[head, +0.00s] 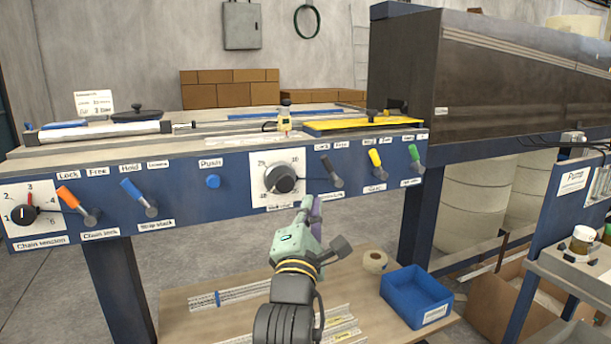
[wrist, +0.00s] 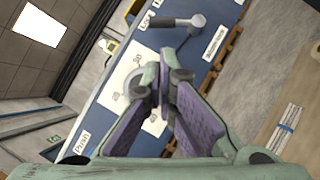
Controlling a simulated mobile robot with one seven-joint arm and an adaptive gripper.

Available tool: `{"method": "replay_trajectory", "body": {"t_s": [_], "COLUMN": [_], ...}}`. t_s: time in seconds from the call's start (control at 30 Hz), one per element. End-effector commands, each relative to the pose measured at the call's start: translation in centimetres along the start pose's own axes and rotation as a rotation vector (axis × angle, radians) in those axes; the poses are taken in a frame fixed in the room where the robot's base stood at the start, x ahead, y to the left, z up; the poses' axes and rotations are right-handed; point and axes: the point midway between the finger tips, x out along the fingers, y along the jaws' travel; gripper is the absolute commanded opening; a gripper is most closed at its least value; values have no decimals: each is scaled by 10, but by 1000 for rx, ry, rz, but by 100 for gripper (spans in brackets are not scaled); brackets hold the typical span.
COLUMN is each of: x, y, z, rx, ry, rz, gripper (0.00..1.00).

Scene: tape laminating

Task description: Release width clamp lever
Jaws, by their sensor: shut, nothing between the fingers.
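A lever with a dark grip (head: 331,169) sits on the blue front panel just right of the large dial. Its small labels are hard to read, so I cannot confirm that it is the width clamp lever. In the wrist view the dark-gripped lever (wrist: 178,22) lies beyond my fingertips, its grip pointing left from a grey pivot, beside a white label. My gripper (head: 311,204) is shut and empty, just below the dial and lower left of that lever. In the wrist view the fingertips (wrist: 166,76) overlap part of the dial plate (wrist: 118,71).
The black dial (head: 280,178) and a blue push button (head: 213,181) are left of the lever. Yellow (head: 375,158) and green (head: 414,153) levers are right. Orange (head: 69,197) and blue (head: 132,190) levers are far left. A blue bin (head: 416,297) stands on the lower shelf.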

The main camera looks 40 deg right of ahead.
Motion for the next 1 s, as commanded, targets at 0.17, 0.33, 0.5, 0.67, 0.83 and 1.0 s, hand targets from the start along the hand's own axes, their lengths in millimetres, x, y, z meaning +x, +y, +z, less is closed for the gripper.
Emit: {"method": "replay_trajectory", "body": {"t_s": [0.17, 0.33, 0.5, 0.67, 0.83, 1.0], "x": [1, 15, 46, 74, 94, 100], "y": [1, 2, 4, 4, 2, 2], "z": [-1, -1, -1, -1, -1, -1], "rx": [2, 3, 3, 4, 4, 4], "ry": [2, 2, 4, 4, 3, 2], "rz": [2, 2, 1, 2, 2, 3], "gripper": [0, 0, 0, 0, 0, 0]}}
